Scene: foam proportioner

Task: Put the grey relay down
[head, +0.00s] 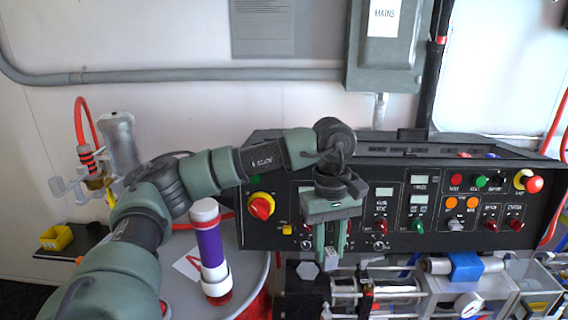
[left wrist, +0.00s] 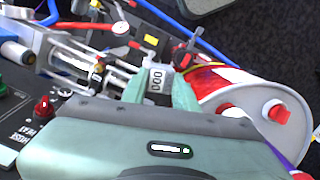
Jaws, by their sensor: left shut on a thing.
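My left gripper (head: 330,256) points down in front of the black control panel. Its two green fingers are shut on the small grey relay (head: 331,262). In the left wrist view the relay (left wrist: 157,84) shows as a pale block with dark markings between the fingertips (left wrist: 160,90). The relay is above the clear-cylinder pump assembly (head: 375,290); I cannot tell whether it touches anything below. My right gripper is not in view.
The control panel (head: 395,240) with knobs and buttons stands close behind the gripper. A purple and white cylinder (head: 211,245) stands on the round drum top (head: 190,290) to the left.

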